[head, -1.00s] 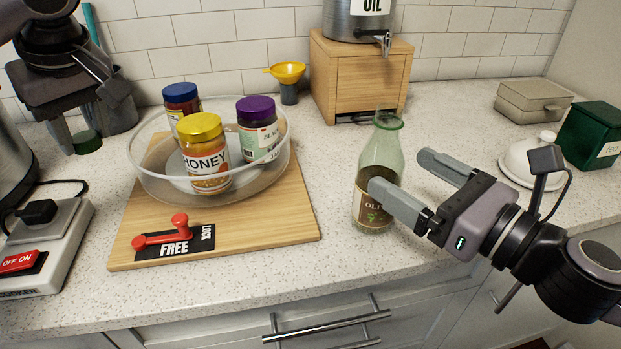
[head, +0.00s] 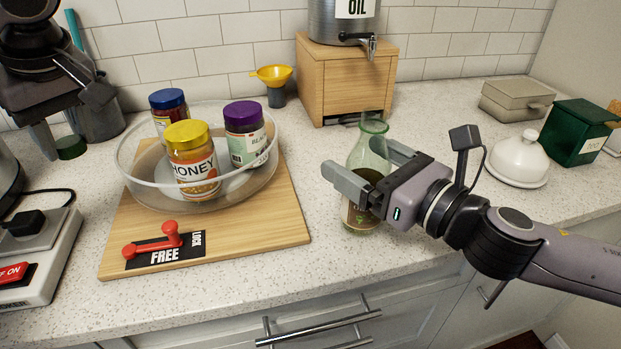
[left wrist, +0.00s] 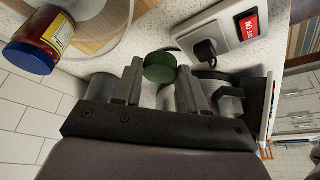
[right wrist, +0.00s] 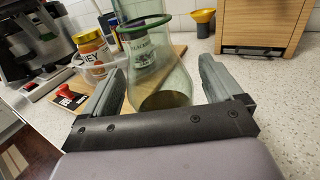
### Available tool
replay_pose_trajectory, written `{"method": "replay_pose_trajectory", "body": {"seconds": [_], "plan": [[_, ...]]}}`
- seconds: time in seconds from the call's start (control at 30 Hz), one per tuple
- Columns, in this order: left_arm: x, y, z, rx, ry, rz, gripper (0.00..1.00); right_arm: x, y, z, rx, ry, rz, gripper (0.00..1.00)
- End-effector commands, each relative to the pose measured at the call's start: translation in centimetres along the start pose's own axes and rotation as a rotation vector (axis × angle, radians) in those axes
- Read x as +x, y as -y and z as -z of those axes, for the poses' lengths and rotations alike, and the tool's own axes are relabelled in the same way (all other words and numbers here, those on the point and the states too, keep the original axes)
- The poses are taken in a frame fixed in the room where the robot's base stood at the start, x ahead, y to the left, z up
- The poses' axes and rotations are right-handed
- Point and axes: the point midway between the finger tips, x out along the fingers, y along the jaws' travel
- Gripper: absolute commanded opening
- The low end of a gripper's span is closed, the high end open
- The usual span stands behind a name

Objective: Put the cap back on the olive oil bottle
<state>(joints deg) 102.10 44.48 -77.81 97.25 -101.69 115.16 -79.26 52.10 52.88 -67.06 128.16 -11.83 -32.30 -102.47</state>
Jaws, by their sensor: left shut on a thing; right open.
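The green glass olive oil bottle (head: 366,160) stands upright and uncapped on the counter, right of the wooden board. My right gripper (head: 362,170) is open with its fingers on either side of the bottle, which also shows between them in the right wrist view (right wrist: 163,60). I cannot tell whether the fingers touch the glass. The dark green cap (left wrist: 160,67) is between the fingertips of my left gripper (left wrist: 160,80), which is shut on it. In the head view the cap (head: 70,147) is at the far left, well away from the bottle.
A wooden board (head: 270,225) bears a clear round tray (head: 130,172) with several jars and a red lever (head: 152,238). A wooden stand (head: 345,75) with an oil drum and a yellow funnel (head: 272,75) are behind. A cooker switch (head: 25,265) is at left, a white butter dish (head: 520,160) at right.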

Motion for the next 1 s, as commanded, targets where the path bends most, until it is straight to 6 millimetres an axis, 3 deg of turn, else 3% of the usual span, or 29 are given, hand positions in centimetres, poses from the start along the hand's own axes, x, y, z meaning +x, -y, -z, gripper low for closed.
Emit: {"method": "replay_pose_trajectory", "body": {"seconds": [0.13, 0.5, 0.57, 0.73, 0.77, 1.0], "plan": [[-0.12, 0.00, 0.05, 0.000, 0.000, 0.000, 0.13, 1.04, -0.05, -0.02, -0.001, 0.000, -0.001, 0.93], [-0.11, 0.00, 0.05, 0.000, 0.000, 0.000, 0.13, 1.12, -0.02, 0.02, -0.001, -0.001, 0.000, 0.93], [-0.11, 0.00, 0.05, 0.000, 0.000, 0.000, 0.13, 1.12, -0.02, 0.02, -0.001, -0.001, 0.000, 0.77], [-0.11, 0.00, 0.04, 0.000, 0.000, 0.000, 0.13, 1.11, -0.02, 0.01, -0.001, -0.001, 0.000, 0.21], [-0.12, 0.00, 0.05, 0.000, 0.000, 0.000, 0.13, 1.12, -0.03, -0.18, -0.003, 0.003, 0.000, 0.16], [-0.13, 0.00, 0.06, 0.000, 0.000, 0.000, 0.13, 1.11, -0.02, -0.21, -0.003, 0.003, 0.000, 0.16]]}}
